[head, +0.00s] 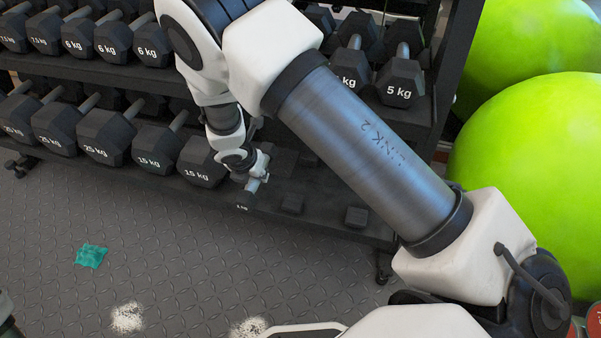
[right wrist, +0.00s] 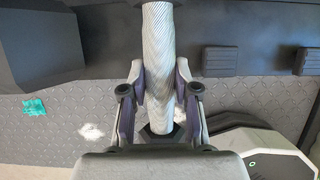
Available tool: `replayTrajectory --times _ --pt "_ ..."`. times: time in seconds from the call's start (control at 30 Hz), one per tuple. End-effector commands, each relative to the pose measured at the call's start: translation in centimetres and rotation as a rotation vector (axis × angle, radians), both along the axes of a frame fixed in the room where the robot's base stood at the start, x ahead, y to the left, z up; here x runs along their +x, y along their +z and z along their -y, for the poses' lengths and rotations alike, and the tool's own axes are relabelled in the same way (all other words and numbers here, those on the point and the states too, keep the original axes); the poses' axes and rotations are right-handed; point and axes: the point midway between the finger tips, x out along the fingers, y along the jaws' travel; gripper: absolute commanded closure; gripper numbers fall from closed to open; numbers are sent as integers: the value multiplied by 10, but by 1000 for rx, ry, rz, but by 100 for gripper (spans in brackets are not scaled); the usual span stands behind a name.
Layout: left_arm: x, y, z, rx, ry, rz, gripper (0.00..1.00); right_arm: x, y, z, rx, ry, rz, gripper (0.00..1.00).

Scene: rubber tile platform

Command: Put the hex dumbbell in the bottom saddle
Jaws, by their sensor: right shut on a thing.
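The hex dumbbell (head: 245,200) shows its dark head at the front edge of the lower rack shelf in the head view. Its ridged metal handle (right wrist: 158,45) runs upright through the middle of the right wrist view, with a dark hex head (right wrist: 158,132) below. My right gripper (head: 258,181) is shut around this handle; its two fingers (right wrist: 158,95) press on both sides. Empty black saddle blocks (head: 293,203) sit on the lower shelf right of the dumbbell, another (head: 356,216) farther right. Whether the dumbbell touches the shelf is unclear. My left gripper is not seen.
A 15 kg dumbbell (head: 202,163) stands close left of the held one, with heavier ones beyond. The upper shelf carries more dumbbells, including a 5 kg one (head: 401,82). Green balls (head: 535,165) are at right. A teal cloth (head: 91,256) lies on the floor.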

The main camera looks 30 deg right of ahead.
Motion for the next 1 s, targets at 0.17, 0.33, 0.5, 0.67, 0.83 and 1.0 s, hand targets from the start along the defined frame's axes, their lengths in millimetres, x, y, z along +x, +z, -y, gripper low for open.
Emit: replayTrajectory --times 0.17,0.33,0.5,0.67,0.83,1.0 --pt "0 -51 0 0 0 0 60 -6 -16 48 6 -8 4 100" --pt "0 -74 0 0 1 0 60 -10 -16 91 6 -9 5 100" --pt "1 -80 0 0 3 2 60 -13 -12 113 3 -5 3 100" --pt "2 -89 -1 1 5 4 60 -15 -19 124 2 -4 2 100" --pt "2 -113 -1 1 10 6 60 -14 -46 123 0 -4 2 100" --pt "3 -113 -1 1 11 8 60 -14 -47 123 0 -4 3 100"
